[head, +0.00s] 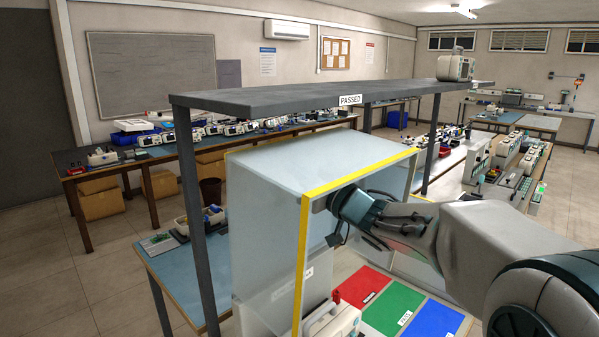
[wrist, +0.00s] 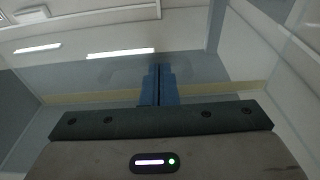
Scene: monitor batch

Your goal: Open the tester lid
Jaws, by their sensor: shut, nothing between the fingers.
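The tester's lid looks like a large translucent, box-like cover (head: 268,235) with yellow edge strips, standing over the blue-topped bench. Its yellow-edged side faces me and to the right. I cannot tell how far it is raised. My gripper (wrist: 159,85) has its blue fingers together with nothing between them. In the head view, my wrist is at the cover's yellow-edged opening, and the fingertips are hard to make out. In the wrist view, a translucent panel (wrist: 90,80) and a pale yellow strip (wrist: 85,98) lie beyond the fingers; contact cannot be told.
A dark shelf (head: 250,96) marked PASSED spans above the cover on dark posts, with a monitor (head: 455,67) on it. A white device (head: 335,322) sits low at the cover's front. Red (head: 362,287), green (head: 392,307) and blue (head: 432,320) mats lie to its right.

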